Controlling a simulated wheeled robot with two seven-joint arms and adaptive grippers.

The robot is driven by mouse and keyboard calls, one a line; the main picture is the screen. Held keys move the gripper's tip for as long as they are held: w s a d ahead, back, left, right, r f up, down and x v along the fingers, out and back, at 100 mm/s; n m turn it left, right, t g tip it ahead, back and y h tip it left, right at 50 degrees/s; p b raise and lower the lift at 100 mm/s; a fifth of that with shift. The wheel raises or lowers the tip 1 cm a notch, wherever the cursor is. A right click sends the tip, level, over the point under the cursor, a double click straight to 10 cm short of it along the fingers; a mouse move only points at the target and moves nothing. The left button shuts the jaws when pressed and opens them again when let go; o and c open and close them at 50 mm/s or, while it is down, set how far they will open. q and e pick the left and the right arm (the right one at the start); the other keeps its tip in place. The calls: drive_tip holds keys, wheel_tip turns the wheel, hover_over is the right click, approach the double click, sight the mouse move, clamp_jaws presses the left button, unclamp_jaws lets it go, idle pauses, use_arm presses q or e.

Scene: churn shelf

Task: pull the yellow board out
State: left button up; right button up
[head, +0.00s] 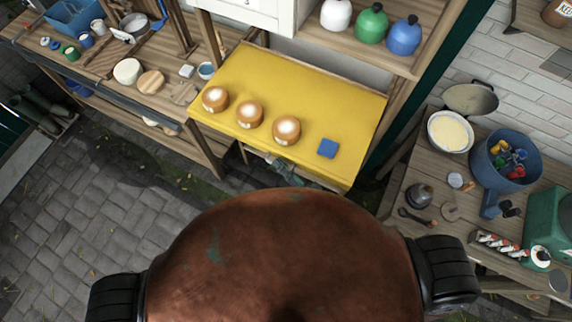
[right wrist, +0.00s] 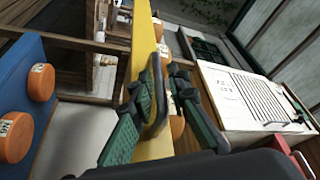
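The yellow board (head: 320,95) lies flat in the wooden shelf frame in the head view. Three round tan things with pale tops (head: 249,114) and a blue block (head: 328,148) rest on it. My right gripper (head: 285,168) is just below the board's front edge, partly hidden by my body. In the right wrist view the board's yellow edge (right wrist: 140,45) runs down the picture, with a dark loop handle (right wrist: 157,100) on it. My right gripper's green-padded fingers (right wrist: 163,85) are apart, either side of the handle. Contact cannot be told. My left gripper is not in view.
White, green and blue round bottles (head: 371,24) stand on the shelf above, beside a white drawer unit (head: 250,12). Paved floor is open at the lower left.

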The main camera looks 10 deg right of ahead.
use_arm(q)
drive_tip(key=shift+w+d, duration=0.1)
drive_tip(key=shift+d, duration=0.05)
use_arm(e)
drive_tip(key=v, duration=1.1)
drive_tip(key=shift+s, duration=0.35)
drive_tip(key=shift+d+f, duration=0.1)
drive_tip(key=shift+f, duration=0.05)
